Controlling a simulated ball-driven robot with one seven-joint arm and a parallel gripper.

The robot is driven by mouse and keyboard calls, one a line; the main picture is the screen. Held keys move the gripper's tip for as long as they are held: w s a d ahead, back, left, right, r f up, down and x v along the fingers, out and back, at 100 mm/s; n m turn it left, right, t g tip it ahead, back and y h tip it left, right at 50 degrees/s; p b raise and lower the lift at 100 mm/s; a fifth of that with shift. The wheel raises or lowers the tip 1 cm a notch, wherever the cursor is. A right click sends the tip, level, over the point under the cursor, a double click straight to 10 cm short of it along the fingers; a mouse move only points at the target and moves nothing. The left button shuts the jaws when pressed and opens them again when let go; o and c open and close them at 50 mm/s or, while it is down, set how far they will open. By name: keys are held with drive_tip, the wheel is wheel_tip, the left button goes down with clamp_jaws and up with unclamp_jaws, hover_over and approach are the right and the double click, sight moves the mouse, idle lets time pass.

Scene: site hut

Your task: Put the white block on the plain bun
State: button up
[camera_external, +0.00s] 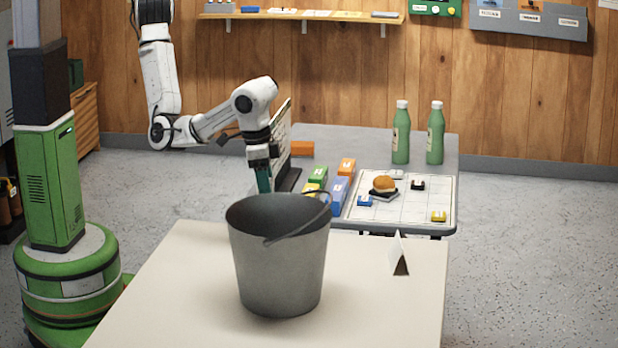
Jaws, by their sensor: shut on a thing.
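The bun (385,183) is round and golden brown and sits on a dark base on the white gridded board (436,195). A small whitish piece (397,174) lies just behind it on the board; I cannot tell if it is the white block. My gripper (263,182) points down at the left end of the grey table, well left of the bun. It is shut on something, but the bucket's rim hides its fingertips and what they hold.
A grey bucket (279,262) stands on the cream front table (190,290), with a folded card (399,256) to its right. Green, orange and blue blocks (341,193) stand left of the board. Two green bottles (401,135) stand behind it. A dark-based upright panel (282,135) is beside my gripper.

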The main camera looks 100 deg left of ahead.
drive_tip(key=w+a+r+n+p, duration=0.15)
drive_tip(key=w+a, duration=0.25)
drive_tip(key=a, duration=0.8)
drive_tip(key=w+a+r+p, duration=0.2)
drive_tip(key=w+a+r, duration=0.1)
drive_tip(key=a, duration=0.8)
drive_tip(key=w+a+r+n+p, duration=0.15)
drive_tip(key=w+a, duration=0.25)
drive_tip(key=a, duration=0.8)
drive_tip(key=b, duration=0.5)
approach(386, 176)
drive_tip(key=shift+d+f, duration=0.2)
drive_tip(key=shift+f, duration=0.35)
drive_tip(key=shift+w+f, duration=0.45)
drive_tip(key=shift+f, duration=0.15)
drive_tip(key=shift+w+f, duration=0.1)
drive_tip(key=shift+f, duration=0.25)
drive_tip(key=shift+f+p, duration=0.35)
drive_tip(key=shift+f, duration=1)
